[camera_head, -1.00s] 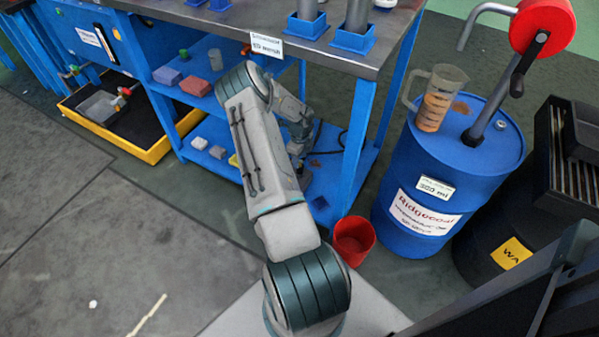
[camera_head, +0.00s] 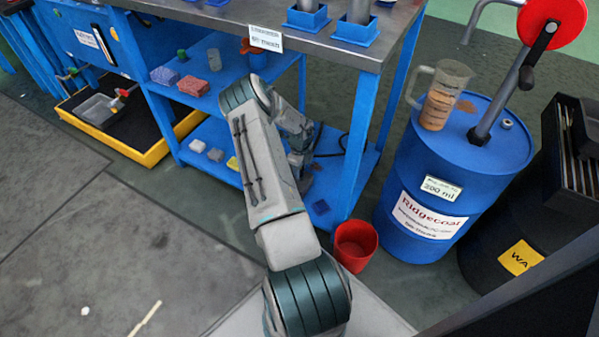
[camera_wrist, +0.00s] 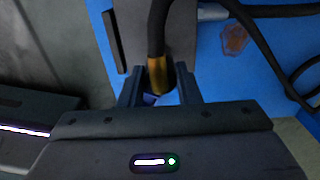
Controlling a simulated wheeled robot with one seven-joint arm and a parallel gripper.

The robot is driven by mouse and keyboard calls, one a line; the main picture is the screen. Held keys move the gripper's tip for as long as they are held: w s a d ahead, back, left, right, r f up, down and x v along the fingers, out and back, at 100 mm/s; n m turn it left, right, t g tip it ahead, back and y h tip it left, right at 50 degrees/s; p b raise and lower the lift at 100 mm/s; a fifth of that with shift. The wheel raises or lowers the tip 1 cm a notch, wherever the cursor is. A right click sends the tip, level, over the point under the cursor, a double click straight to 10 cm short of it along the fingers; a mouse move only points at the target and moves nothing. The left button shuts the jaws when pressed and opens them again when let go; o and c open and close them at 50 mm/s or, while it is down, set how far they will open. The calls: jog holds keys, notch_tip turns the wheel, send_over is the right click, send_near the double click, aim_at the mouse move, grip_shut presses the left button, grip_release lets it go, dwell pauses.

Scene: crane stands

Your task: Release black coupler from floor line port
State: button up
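In the wrist view, my gripper (camera_wrist: 160,90) has its two dark fingers on either side of a brass-coloured collar (camera_wrist: 158,76). The collar sits at the end of a thick black hose (camera_wrist: 157,30). I cannot tell whether the fingers touch it or stand slightly apart. A grey block (camera_wrist: 185,35) lies behind the hose, on a blue surface. No separate black coupler body or port can be made out; the fingers and hose hide that spot. In the head view, my arm reaches to the lower blue shelf under the bench, and my fingertips are not clear there.
Black cables (camera_wrist: 270,50) loop at the right of the wrist view. In the head view, a red bucket (camera_head: 356,246) and a blue drum (camera_head: 440,190) with a jug (camera_head: 441,97) stand right of my arm. The bench (camera_head: 345,150) frames the shelf.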

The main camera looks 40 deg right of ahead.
jog(key=shift+r, duration=0.2)
jog(key=shift+r+p, duration=1.45)
jog(key=shift+r, duration=0.9)
